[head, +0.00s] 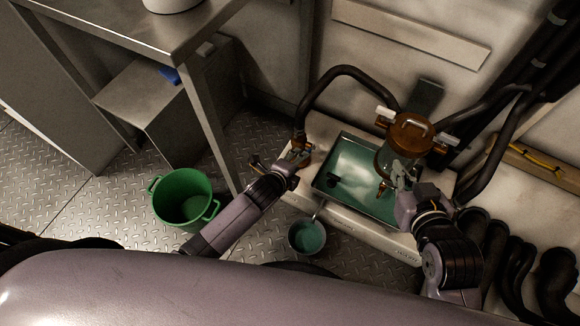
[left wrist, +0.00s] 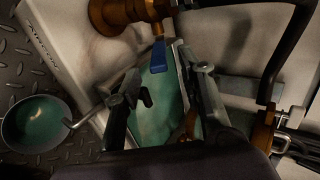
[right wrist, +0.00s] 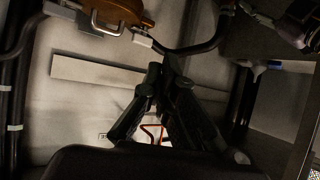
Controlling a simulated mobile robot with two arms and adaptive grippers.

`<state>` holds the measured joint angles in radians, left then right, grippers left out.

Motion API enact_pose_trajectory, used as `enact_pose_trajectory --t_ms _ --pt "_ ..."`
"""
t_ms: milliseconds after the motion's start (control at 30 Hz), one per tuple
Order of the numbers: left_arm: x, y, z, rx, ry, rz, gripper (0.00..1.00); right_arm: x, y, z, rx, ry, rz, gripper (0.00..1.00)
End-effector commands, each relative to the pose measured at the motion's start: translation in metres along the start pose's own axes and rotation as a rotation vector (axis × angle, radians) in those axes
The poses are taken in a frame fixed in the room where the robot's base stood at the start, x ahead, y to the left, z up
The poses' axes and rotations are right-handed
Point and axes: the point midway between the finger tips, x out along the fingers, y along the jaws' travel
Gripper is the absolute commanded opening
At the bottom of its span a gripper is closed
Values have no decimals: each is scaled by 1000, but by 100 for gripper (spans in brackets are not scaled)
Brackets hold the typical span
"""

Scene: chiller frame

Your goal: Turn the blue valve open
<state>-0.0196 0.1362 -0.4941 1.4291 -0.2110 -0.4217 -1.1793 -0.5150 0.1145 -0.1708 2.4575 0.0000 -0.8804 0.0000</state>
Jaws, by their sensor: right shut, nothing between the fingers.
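The blue valve handle (left wrist: 158,55) hangs below a brass fitting (left wrist: 125,14) in the left wrist view. I cannot make the blue handle out in the head view. My left gripper (head: 297,152) is at the left end of the tray; its fingers (left wrist: 160,80) are spread, with the blue handle just beyond the gap between the tips and no contact visible. My right gripper (head: 400,174) is in front of the amber filter bowl (head: 413,133) and partly hides it. Its fingers (right wrist: 167,80) are shut together and empty.
A green-bottomed tray (head: 318,187) lies under the filter. A small pot (head: 307,250) hangs in front of it. A black hose (head: 345,70) arches behind the left gripper. A green bucket (head: 157,205) stands on the floor near a metal table (head: 175,32).

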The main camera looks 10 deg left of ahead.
Motion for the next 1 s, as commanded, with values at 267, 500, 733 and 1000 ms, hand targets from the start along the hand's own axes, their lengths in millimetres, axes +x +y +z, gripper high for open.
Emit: enact_pose_trajectory --t_ms 267,500,733,1000 --pt "-39 0 1 1 0 -1 37 0 0 0 0 0 0 0" --pt "-50 0 0 1 0 0 37 0 0 0 0 -1 0 0" --pt "-50 0 0 1 -1 0 37 0 0 0 0 -1 0 0" --pt "-24 15 15 103 -43 -47 19 24 0 -24 -7 173 0 0"
